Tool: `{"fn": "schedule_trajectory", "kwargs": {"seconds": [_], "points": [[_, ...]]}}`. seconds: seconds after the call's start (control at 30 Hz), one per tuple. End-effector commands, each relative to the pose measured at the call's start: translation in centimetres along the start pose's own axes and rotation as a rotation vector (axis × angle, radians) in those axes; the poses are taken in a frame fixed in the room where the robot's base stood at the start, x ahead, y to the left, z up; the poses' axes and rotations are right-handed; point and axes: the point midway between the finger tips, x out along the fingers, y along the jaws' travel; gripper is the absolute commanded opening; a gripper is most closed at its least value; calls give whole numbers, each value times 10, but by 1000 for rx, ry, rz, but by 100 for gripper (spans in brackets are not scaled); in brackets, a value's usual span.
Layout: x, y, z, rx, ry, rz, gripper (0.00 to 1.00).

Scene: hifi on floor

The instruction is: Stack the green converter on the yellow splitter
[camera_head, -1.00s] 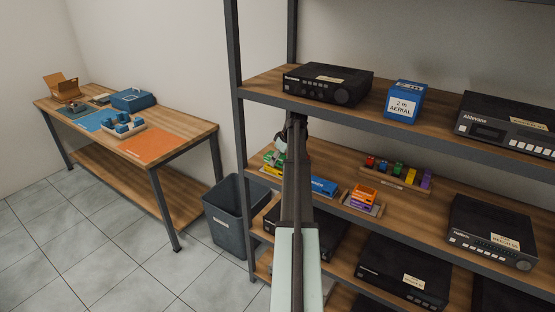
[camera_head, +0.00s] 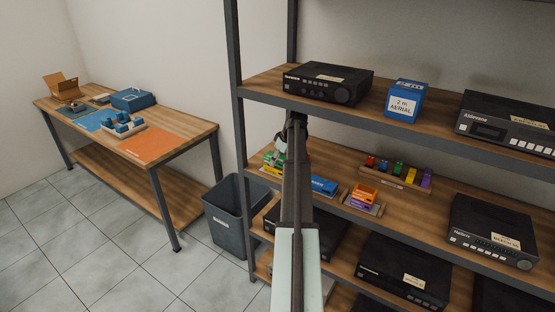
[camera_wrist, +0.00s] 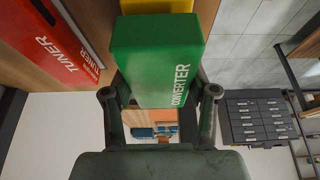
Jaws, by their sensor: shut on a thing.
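The green converter (camera_wrist: 155,60), a box with white lettering, is between the fingers of my gripper (camera_wrist: 161,95) in the wrist view. My gripper is shut on it. The yellow splitter (camera_wrist: 156,6) shows as a strip just beyond the converter's far edge. In the head view, the green converter (camera_head: 268,156) is at the left end of the middle shelf, with the yellow splitter (camera_head: 271,170) low beside it. My arm hides most of the gripper there. I cannot tell whether the converter touches the splitter.
A red tuner box (camera_wrist: 58,50) lies close at the left in the wrist view. On the shelf, a blue box (camera_head: 323,186), an orange and purple stack (camera_head: 362,196) and a rack of coloured pieces (camera_head: 392,182) stand to the right. The upper shelf (camera_head: 262,86) overhangs this level.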

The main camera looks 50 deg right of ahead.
Motion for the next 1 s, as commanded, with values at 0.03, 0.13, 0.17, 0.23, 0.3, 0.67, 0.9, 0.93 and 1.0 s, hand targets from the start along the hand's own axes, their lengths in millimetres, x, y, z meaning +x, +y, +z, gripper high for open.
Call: {"fn": "schedule_trajectory", "kwargs": {"seconds": [0.03, 0.13, 0.17, 0.23, 0.3, 0.67, 0.9, 0.93, 1.0], "points": [[1, 0, 0, 0, 0, 0, 16], [2, 0, 1, 0, 0, 0, 16], [2, 0, 1, 0, 1, 0, 16], [3, 0, 1, 0, 0, 0, 16], [4, 0, 2, 0, 0, 0, 16], [8, 0, 3, 0, 0, 0, 16], [8, 0, 3, 0, 1, 0, 16], [8, 0, 3, 0, 1, 0, 68], [8, 0, 3, 0, 0, 0, 87]]}}
